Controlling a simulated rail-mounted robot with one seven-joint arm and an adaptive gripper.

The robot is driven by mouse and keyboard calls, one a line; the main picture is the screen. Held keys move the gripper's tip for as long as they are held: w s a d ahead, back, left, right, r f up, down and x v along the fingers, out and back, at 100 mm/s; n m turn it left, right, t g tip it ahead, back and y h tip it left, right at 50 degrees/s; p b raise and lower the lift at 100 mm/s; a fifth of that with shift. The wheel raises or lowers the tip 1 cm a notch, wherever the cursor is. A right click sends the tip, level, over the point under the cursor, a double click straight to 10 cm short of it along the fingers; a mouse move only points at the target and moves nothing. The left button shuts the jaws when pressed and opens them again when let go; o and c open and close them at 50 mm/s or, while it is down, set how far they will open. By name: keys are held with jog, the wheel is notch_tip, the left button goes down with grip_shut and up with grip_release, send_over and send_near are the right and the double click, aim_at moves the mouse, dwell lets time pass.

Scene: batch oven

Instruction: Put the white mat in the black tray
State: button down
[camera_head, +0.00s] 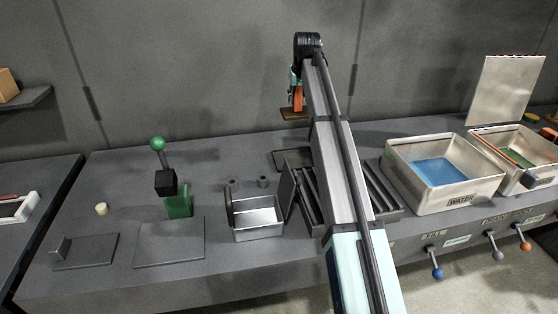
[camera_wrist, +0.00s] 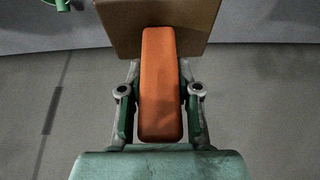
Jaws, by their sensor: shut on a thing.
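My gripper (camera_head: 296,92) is raised above the far edge of the counter, close to the back wall. It is shut on an orange handle (camera_head: 298,100), which also shows between the fingers in the wrist view (camera_wrist: 161,85). A brown board (camera_head: 295,114) is at the handle's far end and fills the top of the wrist view (camera_wrist: 195,30). I cannot make out a white mat for certain. A dark flat tray-like piece (camera_head: 283,156) lies behind the arm, partly hidden; I cannot tell if it is the black tray.
An open metal box (camera_head: 258,232) stands left of dark slatted racks (camera_head: 385,198). A water basin (camera_head: 440,190) and a lidded basin (camera_head: 540,180) are at right. Dark plates (camera_head: 168,254) and a green device (camera_head: 178,205) are at left. A white-edged item (camera_head: 20,212) is far left.

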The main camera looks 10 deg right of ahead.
notch_tip(320, 180, down, 20)
jog(key=p, duration=0.4)
jog(key=shift+a+p, duration=0.1)
jog(key=shift+p, duration=0.3)
jog(key=shift+f, duration=0.1)
jog(key=c, duration=0.8)
grip_release()
jog(key=shift+r, duration=0.2)
jog(key=b+v, duration=0.3)
jog(key=v, duration=0.9)
